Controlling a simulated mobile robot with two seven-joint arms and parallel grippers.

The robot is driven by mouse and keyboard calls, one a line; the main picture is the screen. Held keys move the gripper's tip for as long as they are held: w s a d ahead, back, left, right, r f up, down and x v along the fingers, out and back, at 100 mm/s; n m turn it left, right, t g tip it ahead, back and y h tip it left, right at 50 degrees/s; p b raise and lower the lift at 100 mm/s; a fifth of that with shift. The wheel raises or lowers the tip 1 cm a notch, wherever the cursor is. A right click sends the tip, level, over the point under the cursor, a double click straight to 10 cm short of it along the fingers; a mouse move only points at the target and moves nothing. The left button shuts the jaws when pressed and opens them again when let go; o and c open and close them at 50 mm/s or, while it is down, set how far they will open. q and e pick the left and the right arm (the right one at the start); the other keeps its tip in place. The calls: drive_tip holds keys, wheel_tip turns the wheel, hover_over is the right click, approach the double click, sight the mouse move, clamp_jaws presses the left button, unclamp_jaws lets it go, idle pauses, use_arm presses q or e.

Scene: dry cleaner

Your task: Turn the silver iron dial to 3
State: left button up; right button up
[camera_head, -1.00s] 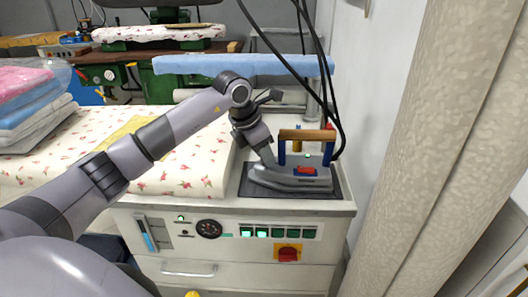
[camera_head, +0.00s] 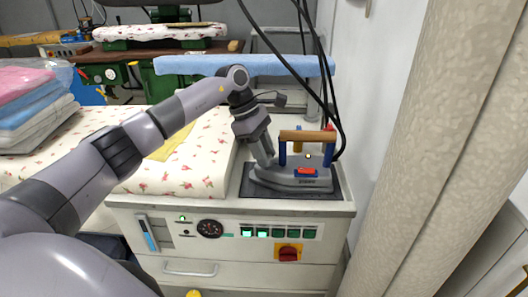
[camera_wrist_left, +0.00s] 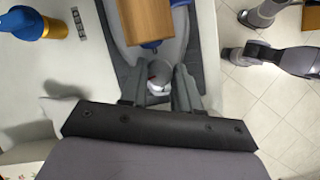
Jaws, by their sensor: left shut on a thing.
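The silver iron (camera_head: 292,181) stands on a dark rest pad (camera_head: 337,190) at the right end of the worktop, with a wooden handle (camera_head: 307,136) on blue posts. My left gripper (camera_head: 268,162) reaches down to the iron's left end. In the left wrist view its fingers (camera_wrist_left: 159,86) are shut on the small round silver dial (camera_wrist_left: 157,72), which carries a red mark. The dial's numbers are too small to read. In the head view the gripper hides the dial. The iron also shows in the wrist view under its wooden handle (camera_wrist_left: 147,20).
Black cables (camera_head: 321,75) hang down behind the iron. A wall (camera_head: 375,90) stands close on the right. A floral padded board (camera_head: 190,165) lies left of the iron. The front panel has a gauge (camera_head: 210,229) and a red switch (camera_head: 288,252).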

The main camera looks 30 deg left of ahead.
use_arm(q)
drive_tip(key=shift+w+r+m+g, duration=0.15)
drive_tip(key=shift+m+g, duration=0.25)
drive_tip(key=shift+m, duration=0.7)
drive_tip(key=o, duration=1.1)
drive_tip(key=shift+c, duration=0.2)
drive_tip(key=v, duration=0.7)
drive_tip(key=shift+a, duration=0.1)
